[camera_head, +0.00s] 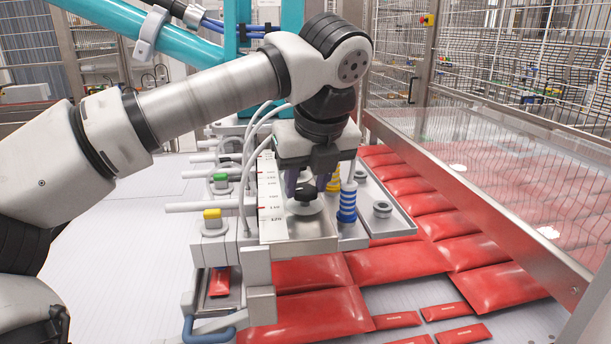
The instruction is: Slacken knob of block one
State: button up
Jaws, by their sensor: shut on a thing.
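A black knob (306,194) sits upright on a round pale base on top of the nearest block (298,228) of the vacuum picker. The block is at the front end of a white scale (271,212) with printed numbers. My gripper (307,184) points down over the block with its dark fingers around the knob, shut on it. The fingers and wrist hide part of the knob. No label on the block that names it block one can be read.
Blue (347,202) and yellow (333,180) bellows suction cups stand close to the right of my gripper. Hoses (248,165) run along its left. Red packets (395,262) lie below and right. A clear guard panel (500,180) stands at the right.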

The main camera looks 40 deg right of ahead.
jog(key=shift+d+n+y, duration=0.15)
jog(key=shift+n+y, duration=0.55)
jog(key=shift+n, duration=1)
jog(key=shift+p, duration=0.3)
jog(key=o, duration=1)
jog(key=shift+r, duration=0.15)
